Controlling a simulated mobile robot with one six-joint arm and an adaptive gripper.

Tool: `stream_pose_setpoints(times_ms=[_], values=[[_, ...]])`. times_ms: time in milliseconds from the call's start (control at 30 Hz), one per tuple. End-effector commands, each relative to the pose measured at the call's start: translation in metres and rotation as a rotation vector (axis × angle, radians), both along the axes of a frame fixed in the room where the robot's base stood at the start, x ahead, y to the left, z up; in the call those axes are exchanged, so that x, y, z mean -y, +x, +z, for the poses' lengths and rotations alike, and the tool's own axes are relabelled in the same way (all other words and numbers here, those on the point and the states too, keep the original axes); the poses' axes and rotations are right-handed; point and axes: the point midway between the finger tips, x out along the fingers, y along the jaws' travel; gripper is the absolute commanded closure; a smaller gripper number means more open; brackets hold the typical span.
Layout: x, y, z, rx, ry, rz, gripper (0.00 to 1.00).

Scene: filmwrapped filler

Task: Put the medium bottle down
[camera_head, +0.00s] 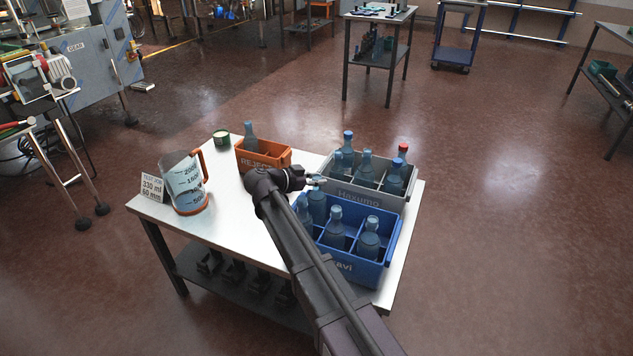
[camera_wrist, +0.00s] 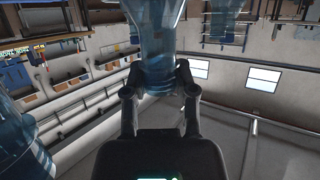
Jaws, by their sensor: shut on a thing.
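My gripper (camera_head: 314,181) is shut on the neck of a blue translucent bottle (camera_head: 317,206). In the wrist view my gripper (camera_wrist: 157,82) has its two fingers around the narrow end of the bottle (camera_wrist: 158,35). The bottle is upright at the back of the blue crate (camera_head: 352,268). Its lower part is hidden, so I cannot tell whether it touches the crate floor. Other bottles stand in the blue crate, including two in front (camera_head: 335,228) (camera_head: 369,240).
Behind is a grey crate (camera_head: 378,199) with several bottles, one red-capped (camera_head: 402,153). An orange REJECT crate (camera_head: 263,158) holds one bottle (camera_head: 250,137). The white table (camera_head: 230,220) is bare at centre-left.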

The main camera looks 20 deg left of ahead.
Motion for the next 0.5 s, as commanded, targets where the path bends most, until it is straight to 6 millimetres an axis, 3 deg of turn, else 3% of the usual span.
stream_pose_setpoints(times_ms=[333, 367, 433, 500], values=[[0.0000, 0.0000, -0.0036, 0.001, -0.001, 0.000, 1.00], [-0.0001, -0.0001, -0.0026, 0.000, 0.000, 0.000, 0.55], [0.0000, 0.0000, -0.0024, 0.000, 0.000, 0.000, 0.34], [0.0000, 0.0000, -0.0024, 0.000, 0.000, 0.000, 0.29]])
